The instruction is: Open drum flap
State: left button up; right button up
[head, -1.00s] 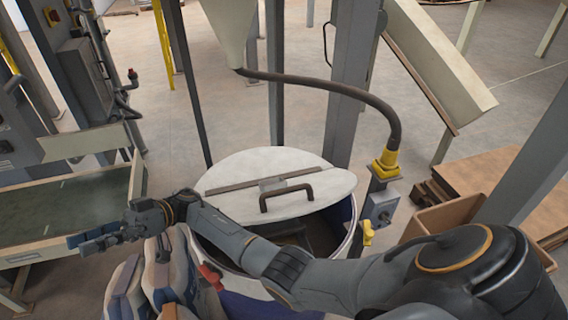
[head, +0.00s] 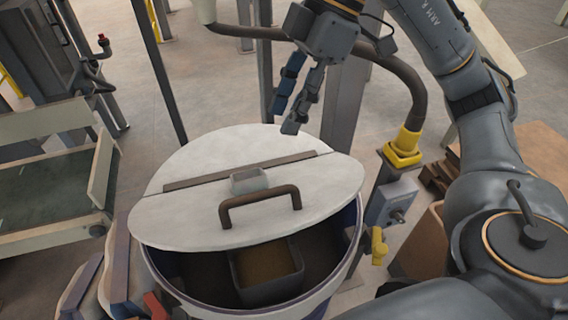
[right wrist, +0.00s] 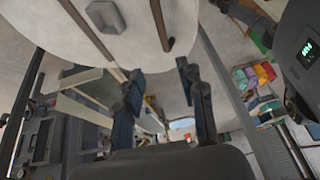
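The drum (head: 352,245) stands at the lower middle of the head view. Its round white lid (head: 210,157) has a hinge strip across it. The front flap (head: 310,195) carries a dark brown handle (head: 259,203) and a small grey block. Below the flap's front edge the drum's mouth shows, with a grey square container of brown material inside. I cannot tell the flap's exact tilt. My right gripper (head: 285,122) is open and empty, above and behind the lid, apart from the handle. Its spread fingers (right wrist: 165,105) show in the right wrist view. My left gripper is not in view.
Posts stand behind the drum. Sacks (head: 118,270) lie at its left, near a table (head: 40,240). A wooden pallet stands at the right.

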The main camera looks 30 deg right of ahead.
send_near(267, 190)
jog(key=shift+h, duration=0.4)
jog(key=a+f, duration=0.2)
jog(key=f, duration=0.1)
jog(key=w+a+f, duration=0.1)
jog(key=f, duration=0.1)
jog(key=shift+a+p, duration=0.4)
jog(key=shift+a+f, duration=0.2)
jog(key=shift+f, duration=0.55)
jog(key=shift+c, duration=0.4)
jog(key=shift+m+t, duration=0.3)
jog(key=c, duration=0.7)
jog(key=shift+s+a, duration=0.1)
jog(key=shift+s, duration=0.1)
grip_shut()
jog(key=shift+w, duration=0.25)
jog(key=shift+o, duration=0.6)
grip_release()
jog(key=shift+w, duration=0.2)
jog(key=o, duration=0.7)
jog(key=shift+c, duration=0.2)
jog(key=shift+s, duration=0.25)
jog(key=shift+w, duration=0.1)
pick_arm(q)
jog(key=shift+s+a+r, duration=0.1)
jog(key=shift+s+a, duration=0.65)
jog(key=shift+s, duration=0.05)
pick_arm(e)
jog(key=v, duration=1.2)
